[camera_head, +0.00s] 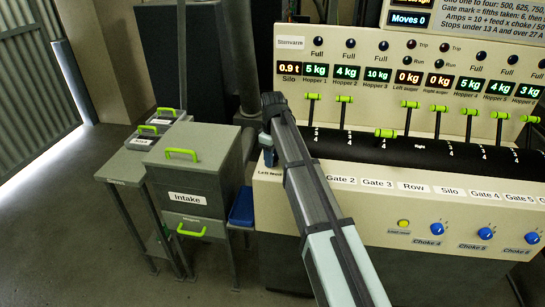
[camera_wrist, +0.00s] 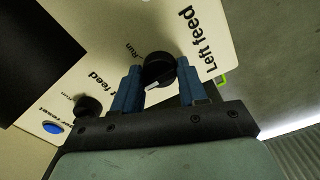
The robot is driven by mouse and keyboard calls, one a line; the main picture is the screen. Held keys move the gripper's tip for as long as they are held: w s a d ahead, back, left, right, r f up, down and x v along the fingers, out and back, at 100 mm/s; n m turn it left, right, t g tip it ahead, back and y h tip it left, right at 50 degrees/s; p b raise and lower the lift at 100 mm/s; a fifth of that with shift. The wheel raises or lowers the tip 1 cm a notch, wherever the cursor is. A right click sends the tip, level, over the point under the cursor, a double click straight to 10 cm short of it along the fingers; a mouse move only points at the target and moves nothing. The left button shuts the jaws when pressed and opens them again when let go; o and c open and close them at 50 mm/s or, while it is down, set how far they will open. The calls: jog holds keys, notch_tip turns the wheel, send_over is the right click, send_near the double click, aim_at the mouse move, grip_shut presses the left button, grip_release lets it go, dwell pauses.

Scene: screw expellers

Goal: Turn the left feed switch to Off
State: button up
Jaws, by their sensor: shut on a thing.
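The left feed switch (camera_wrist: 157,67) is a round black knob with a pale pointer mark, beside the "Left feed" label (camera_wrist: 202,45) in the wrist view. The pointer mark faces the lower side of the picture, toward my gripper. A "Run" label shows at the knob's upper left; no Off label can be made out. My gripper (camera_wrist: 158,78) has one blue finger on each side of the knob and is shut on it. In the head view my gripper (camera_head: 268,152) is at the console's left end, above the "Left feed" label (camera_head: 270,173), and the switch is hidden there.
A second black knob (camera_wrist: 88,106) and a blue button (camera_wrist: 53,128) sit to the left in the wrist view. In the head view, green-handled gate levers (camera_head: 344,99) line the console. The grey Intake cabinet (camera_head: 188,185) and a blue bin (camera_head: 242,207) stand left of it.

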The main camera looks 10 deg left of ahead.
jog(key=o, duration=1.1)
jog(key=shift+c, duration=0.2)
notch_tip(320, 180, up, 14)
jog(key=shift+f, duration=0.1)
